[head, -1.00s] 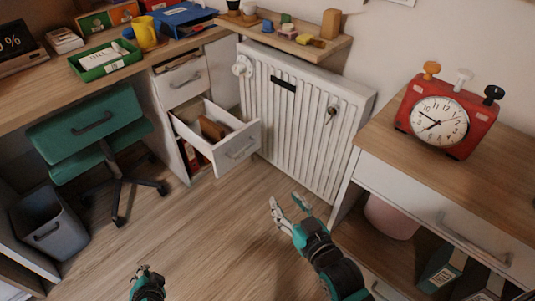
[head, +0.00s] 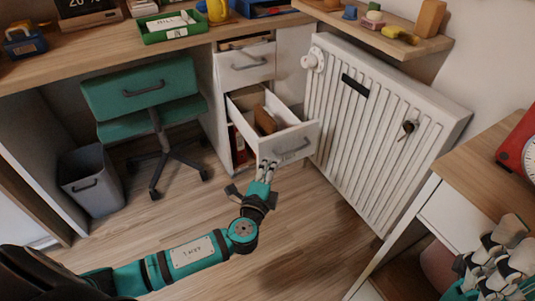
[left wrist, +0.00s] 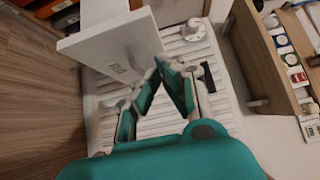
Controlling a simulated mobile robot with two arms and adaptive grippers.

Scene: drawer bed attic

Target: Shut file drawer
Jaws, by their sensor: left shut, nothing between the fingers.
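The file drawer (head: 290,146) is pulled out of the white cabinet under the desk, with brown items inside; its front also shows in the left wrist view (left wrist: 115,45). My left gripper (head: 266,168) is shut and empty. Its fingertips are at the lower left corner of the drawer front; I cannot tell whether they touch it. In the left wrist view the left gripper's fingers (left wrist: 160,68) meet just beside the drawer front's edge. My right gripper (head: 498,255) is at the lower right, away from the drawer; its opening is unclear.
A white radiator (head: 375,130) stands right of the drawer. Another drawer (head: 245,66) above appears slightly open. A green chair (head: 145,90) and a grey bin (head: 90,180) are to the left. A side table (head: 470,160) stands at the right. The floor before the drawer is clear.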

